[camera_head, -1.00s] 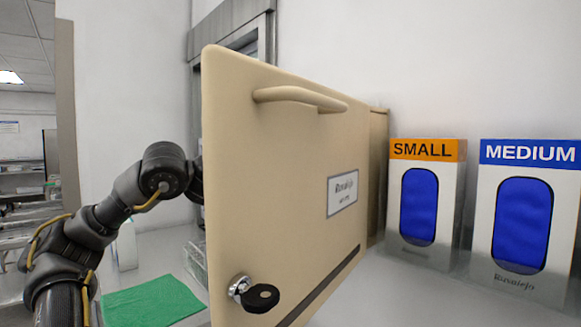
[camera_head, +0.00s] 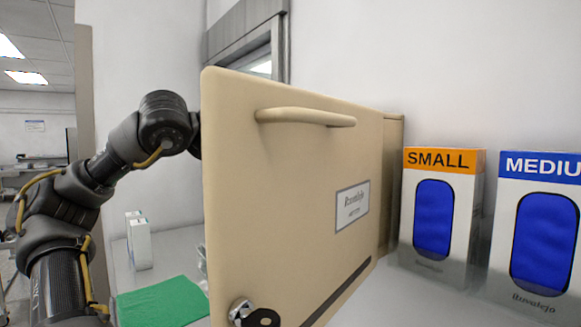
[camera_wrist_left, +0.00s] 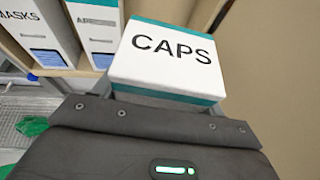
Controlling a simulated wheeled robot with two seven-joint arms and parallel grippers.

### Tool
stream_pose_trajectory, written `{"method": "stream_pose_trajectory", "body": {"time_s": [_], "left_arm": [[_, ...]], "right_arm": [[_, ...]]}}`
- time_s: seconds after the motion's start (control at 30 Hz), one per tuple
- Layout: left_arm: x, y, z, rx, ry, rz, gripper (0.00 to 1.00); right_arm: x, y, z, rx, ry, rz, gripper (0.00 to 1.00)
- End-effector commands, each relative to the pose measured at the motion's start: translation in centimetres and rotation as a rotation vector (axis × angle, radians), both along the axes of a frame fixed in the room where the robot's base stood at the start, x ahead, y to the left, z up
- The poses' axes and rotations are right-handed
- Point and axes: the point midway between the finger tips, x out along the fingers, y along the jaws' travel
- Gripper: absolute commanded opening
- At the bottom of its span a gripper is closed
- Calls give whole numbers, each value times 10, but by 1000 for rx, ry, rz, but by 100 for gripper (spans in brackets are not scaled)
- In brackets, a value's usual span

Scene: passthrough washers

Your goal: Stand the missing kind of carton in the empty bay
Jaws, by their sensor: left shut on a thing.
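In the left wrist view, my left gripper (camera_wrist_left: 165,97) is shut on a white carton with teal edges marked CAPS (camera_wrist_left: 168,58). A MASKS carton (camera_wrist_left: 25,30) and another carton (camera_wrist_left: 95,28), its label partly cut off, stand side by side at upper left on a wooden shelf (camera_wrist_left: 75,74). The held carton is beside them, to their right. I cannot make out an empty bay. In the head view, a beige door (camera_head: 285,190) hides my left gripper and the carton. My right gripper is in neither view.
A green cloth (camera_head: 163,302) and white cartons (camera_head: 138,243) are on the counter at left.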

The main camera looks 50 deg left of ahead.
Motion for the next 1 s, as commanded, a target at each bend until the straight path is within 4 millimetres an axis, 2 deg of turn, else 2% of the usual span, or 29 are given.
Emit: {"method": "stream_pose_trajectory", "body": {"time_s": [1.0], "left_arm": [[97,-14,-6,0,0,0,41]], "right_arm": [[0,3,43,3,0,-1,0]]}}
